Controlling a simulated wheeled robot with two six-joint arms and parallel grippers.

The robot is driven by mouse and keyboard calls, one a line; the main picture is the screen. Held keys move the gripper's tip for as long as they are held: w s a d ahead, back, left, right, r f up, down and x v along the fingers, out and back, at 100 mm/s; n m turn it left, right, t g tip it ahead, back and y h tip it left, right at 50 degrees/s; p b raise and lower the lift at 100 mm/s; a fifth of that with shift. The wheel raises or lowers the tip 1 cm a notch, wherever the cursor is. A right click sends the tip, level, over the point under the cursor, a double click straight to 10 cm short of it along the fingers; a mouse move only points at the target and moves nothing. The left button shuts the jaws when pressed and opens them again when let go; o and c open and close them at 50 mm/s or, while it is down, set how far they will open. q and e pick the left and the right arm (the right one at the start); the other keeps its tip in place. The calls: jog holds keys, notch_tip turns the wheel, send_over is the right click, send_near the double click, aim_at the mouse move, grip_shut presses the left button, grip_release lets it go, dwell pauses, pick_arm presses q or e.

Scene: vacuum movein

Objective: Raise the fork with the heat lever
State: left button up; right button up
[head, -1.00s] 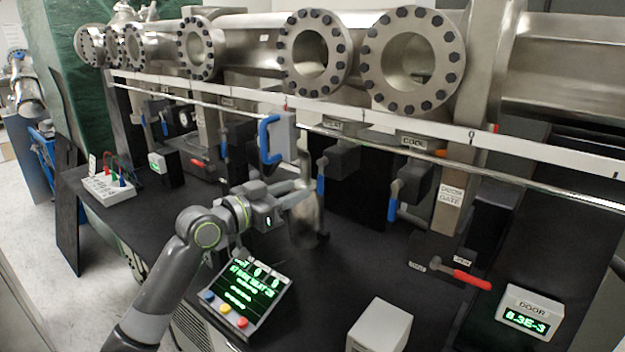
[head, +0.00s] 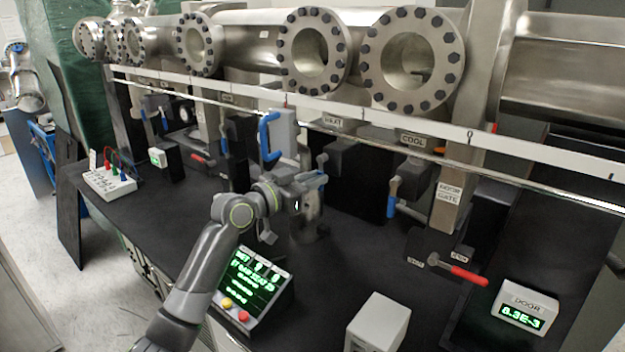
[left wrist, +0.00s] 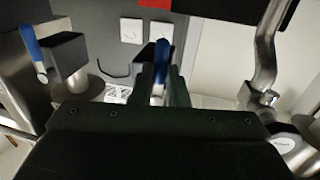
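The heat lever (head: 320,160) hangs from a dark block below the HEAT sign (head: 332,121), under the steel chamber. My left gripper (head: 318,180) is at its blue handle. In the left wrist view the blue handle (left wrist: 158,70) stands between the two dark fingers (left wrist: 161,86), which are close together on either side of it and look shut on it. The fingers hide part of the handle. I cannot make out a fork in either view. My right gripper is not in view.
A lever with a blue handle (head: 392,197) hangs right of it below the COOL sign (head: 413,139). A control box (head: 250,287) with a green display stands in front. A red-handled lever (head: 468,276) and a DOOR readout (head: 524,311) are at the right.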

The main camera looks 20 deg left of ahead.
pick_arm(q)
grip_shut()
